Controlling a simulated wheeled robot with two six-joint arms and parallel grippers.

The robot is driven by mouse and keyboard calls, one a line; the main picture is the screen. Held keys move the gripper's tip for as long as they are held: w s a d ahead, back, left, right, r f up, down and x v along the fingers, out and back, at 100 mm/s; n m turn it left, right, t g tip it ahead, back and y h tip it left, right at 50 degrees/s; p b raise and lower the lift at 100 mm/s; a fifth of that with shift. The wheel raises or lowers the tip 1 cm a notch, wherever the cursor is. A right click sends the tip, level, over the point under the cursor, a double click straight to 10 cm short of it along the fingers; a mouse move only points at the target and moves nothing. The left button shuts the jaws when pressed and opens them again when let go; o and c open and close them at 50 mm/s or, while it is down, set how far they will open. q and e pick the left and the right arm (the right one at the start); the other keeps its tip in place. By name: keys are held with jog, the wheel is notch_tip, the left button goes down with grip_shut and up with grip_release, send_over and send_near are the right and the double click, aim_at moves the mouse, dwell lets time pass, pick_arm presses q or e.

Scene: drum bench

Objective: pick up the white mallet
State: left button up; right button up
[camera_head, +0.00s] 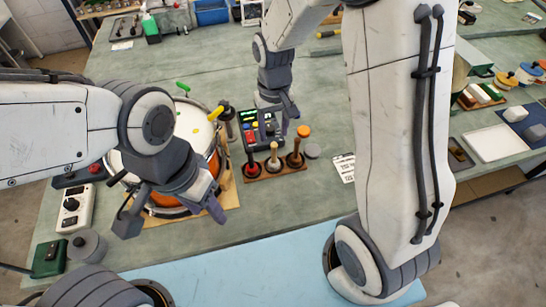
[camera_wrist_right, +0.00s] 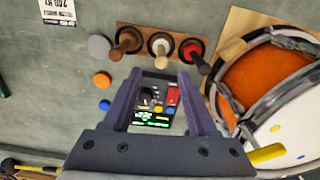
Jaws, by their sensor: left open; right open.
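The white mallet (camera_head: 274,158) appears to be the middle one of three upright pieces in a small brown rack, a short handle rising from a white round base. It also shows in the right wrist view (camera_wrist_right: 161,44), between a red-based piece (camera_wrist_right: 191,50) and a brown one (camera_wrist_right: 127,41). My right gripper (camera_head: 284,108) is open and empty, above the button box behind the rack. In its wrist view the fingertips (camera_wrist_right: 160,78) stop short of the rack. My left gripper (camera_head: 172,212) is open over the front of the drum, apart from the rack.
The orange drum (camera_head: 213,165) with a white head stands left of the rack. A black button box (camera_head: 262,128) stands behind it. An orange disc (camera_head: 303,130) and a grey disc (camera_head: 312,151) lie to its right. Bench in front of the rack is clear.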

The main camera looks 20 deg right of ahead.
aim_at(274, 147)
jog(key=f, duration=0.3)
jog(key=f+p, duration=0.1)
jog(key=f, duration=0.4)
jog(key=shift+s+f, duration=0.4)
grip_shut()
